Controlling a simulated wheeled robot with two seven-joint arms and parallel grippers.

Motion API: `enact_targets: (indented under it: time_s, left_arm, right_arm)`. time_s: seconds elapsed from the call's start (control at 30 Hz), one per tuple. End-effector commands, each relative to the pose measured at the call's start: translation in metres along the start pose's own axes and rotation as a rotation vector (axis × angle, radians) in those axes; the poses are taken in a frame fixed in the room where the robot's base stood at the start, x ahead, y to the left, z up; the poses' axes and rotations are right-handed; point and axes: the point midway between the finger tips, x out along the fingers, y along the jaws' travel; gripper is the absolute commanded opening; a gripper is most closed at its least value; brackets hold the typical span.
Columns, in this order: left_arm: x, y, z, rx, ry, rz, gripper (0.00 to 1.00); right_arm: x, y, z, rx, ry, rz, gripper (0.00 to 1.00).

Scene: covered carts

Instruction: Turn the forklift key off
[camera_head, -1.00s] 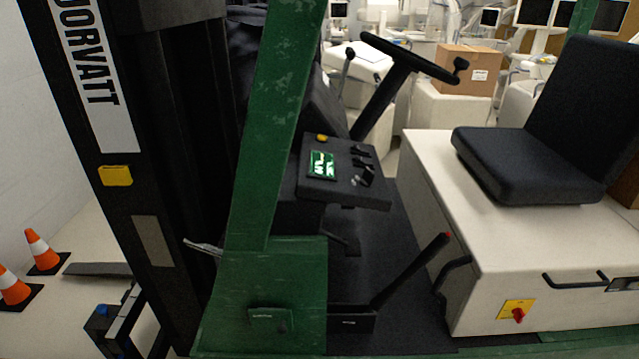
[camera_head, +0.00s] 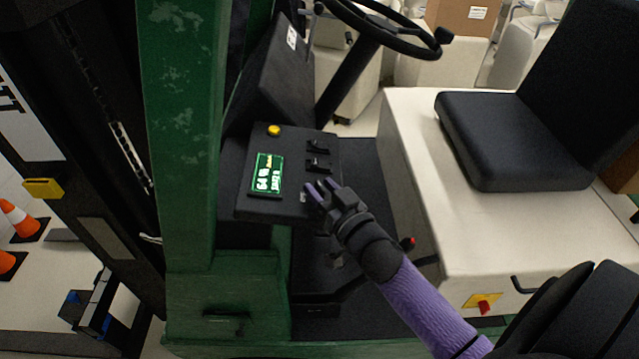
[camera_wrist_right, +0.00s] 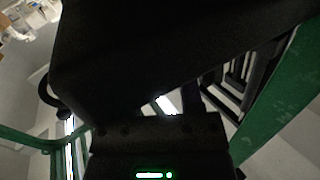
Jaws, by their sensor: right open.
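The forklift's black dashboard panel (camera_head: 240,209) has a lit green display (camera_head: 267,173), a yellow button (camera_head: 274,130) and several small black switches (camera_head: 317,163). A small pale spot that looks like the key (camera_head: 303,197) shows at the panel's lower right edge, right beside my right gripper's fingertips. Its angle is too small to read. The right wrist view is mostly dark, with a lit green display (camera_wrist_right: 154,175) at the bottom. My left gripper is not in view.
The steering wheel (camera_head: 385,28) is above and behind the panel. A green post (camera_head: 180,130) stands left of it. The black seat (camera_head: 515,140) is on the white body (camera_head: 455,210) at right, with a red knob on a yellow plate (camera_head: 483,303). Orange cones (camera_head: 18,218) stand far left.

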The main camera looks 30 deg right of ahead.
Motion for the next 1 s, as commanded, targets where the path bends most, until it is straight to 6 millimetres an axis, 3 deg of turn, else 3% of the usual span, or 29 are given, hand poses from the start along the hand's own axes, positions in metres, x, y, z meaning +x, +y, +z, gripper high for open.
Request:
enact_targets:
  time_s: [0.37,0.5,0.6,1.0]
  left_arm:
    - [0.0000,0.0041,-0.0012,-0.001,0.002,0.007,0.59]
    - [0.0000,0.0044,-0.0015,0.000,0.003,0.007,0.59]
    - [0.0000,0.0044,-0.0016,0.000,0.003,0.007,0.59]
    - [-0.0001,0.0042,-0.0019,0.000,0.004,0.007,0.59]
  right_arm:
    - [0.0094,0.0002,-0.0001,-0.001,-0.001,0.001,0.45]
    - [0.0092,0.0002,0.0000,-0.001,-0.001,0.001,0.15]
    - [0.0091,0.0001,0.0000,-0.001,-0.001,0.001,0.00]
    - [0.0090,0.0003,0.0002,-0.004,-0.002,-0.015,0.00]
